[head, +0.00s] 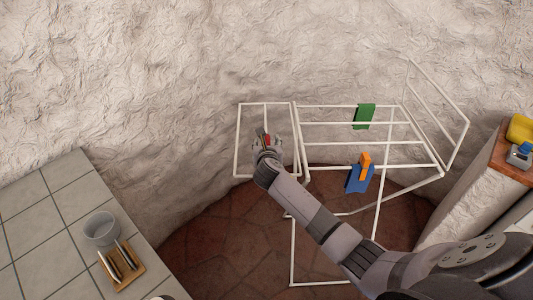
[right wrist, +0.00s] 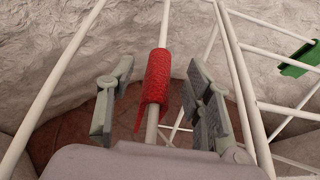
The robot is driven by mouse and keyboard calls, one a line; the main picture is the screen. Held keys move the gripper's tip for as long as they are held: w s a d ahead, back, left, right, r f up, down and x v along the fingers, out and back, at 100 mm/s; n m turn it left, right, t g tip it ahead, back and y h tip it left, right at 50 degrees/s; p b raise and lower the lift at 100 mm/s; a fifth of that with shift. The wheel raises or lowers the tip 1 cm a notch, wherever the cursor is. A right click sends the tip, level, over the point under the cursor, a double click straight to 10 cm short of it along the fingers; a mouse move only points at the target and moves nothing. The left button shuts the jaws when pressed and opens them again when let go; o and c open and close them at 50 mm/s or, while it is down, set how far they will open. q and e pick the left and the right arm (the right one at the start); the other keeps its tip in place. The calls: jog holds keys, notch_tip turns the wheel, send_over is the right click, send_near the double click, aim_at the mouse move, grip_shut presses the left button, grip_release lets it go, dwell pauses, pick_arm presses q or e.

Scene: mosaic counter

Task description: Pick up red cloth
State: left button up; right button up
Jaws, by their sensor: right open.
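The red cloth (right wrist: 157,82) hangs folded over a white bar of the drying rack in the right wrist view. In the head view only a small red patch of it (head: 267,138) shows beside the gripper, which hides most of it. My right gripper (right wrist: 162,105) is open, with one finger on each side of the cloth and a gap on both sides. It also shows in the head view (head: 266,142) at the left wing of the rack. My left gripper is not in view.
The white drying rack (head: 350,141) also holds a green cloth (head: 364,116), a blue cloth (head: 359,181) and an orange item (head: 365,164). A tiled counter (head: 60,215) with a grey bowl (head: 101,228) is at left. A yellow object (head: 521,128) sits on a ledge at right.

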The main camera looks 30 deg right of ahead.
jog(key=shift+c, duration=0.3)
grip_shut()
dwell(0.5)
